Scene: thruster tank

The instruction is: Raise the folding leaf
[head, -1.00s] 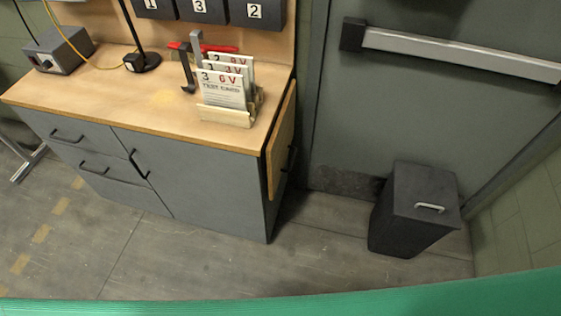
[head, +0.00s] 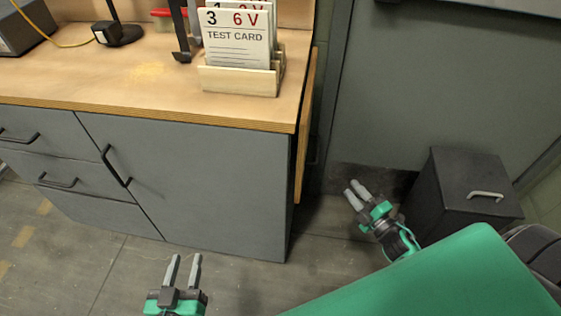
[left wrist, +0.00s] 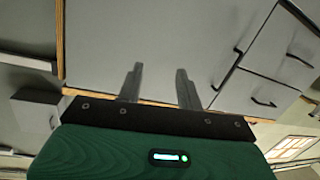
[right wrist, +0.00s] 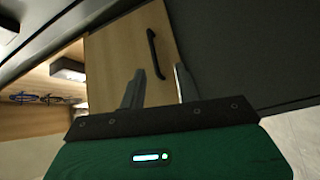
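The folding leaf (head: 305,125) hangs down at the right end of the wooden-topped bench (head: 150,75), seen nearly edge-on in the head view. In the right wrist view its wooden face (right wrist: 120,55) shows a black handle (right wrist: 154,53). My right gripper (head: 354,190) is open and empty, low and to the right of the leaf, near the dark bin. Its fingers (right wrist: 158,88) point toward the leaf and appear apart from it. My left gripper (head: 184,262) is open and empty in front of the grey cabinet doors; its fingers (left wrist: 158,82) also show in the left wrist view.
A wooden rack with test cards (head: 238,45) stands on the bench near its right end. A dark bin with a light handle (head: 465,195) stands on the floor beside my right gripper. A grey door (head: 440,80) is behind. Floor in front of the cabinet is clear.

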